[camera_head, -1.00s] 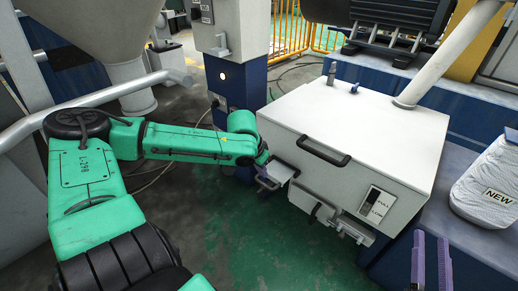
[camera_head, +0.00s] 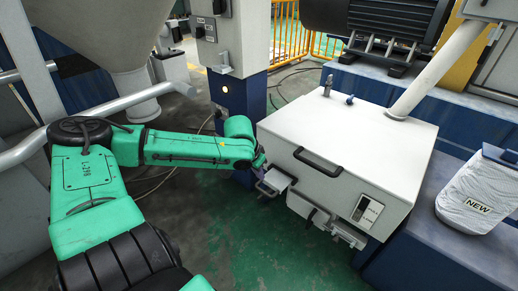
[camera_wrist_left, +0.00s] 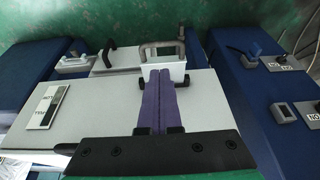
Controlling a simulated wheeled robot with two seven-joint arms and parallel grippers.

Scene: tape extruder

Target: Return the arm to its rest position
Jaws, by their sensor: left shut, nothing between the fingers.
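My left arm reaches from the left in the head view. Its gripper (camera_head: 261,163) is at the near left corner of the white box (camera_head: 350,150), beside a small drawer with a grey handle (camera_head: 270,187). In the left wrist view, the purple fingers (camera_wrist_left: 158,80) are together with nothing between them. They appear in front of a white drawer with a grey handle (camera_wrist_left: 163,48). Whether they touch it cannot be told. My right gripper is out of view.
The white box has a black handle (camera_head: 318,163) and a level label panel (camera_head: 367,211). A white container marked NEW (camera_head: 478,195) stands at the right. A blue post (camera_head: 238,95) stands behind my left gripper. A grey pipe rail (camera_head: 95,115) runs behind my left arm. Green floor (camera_head: 255,250) is open in front.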

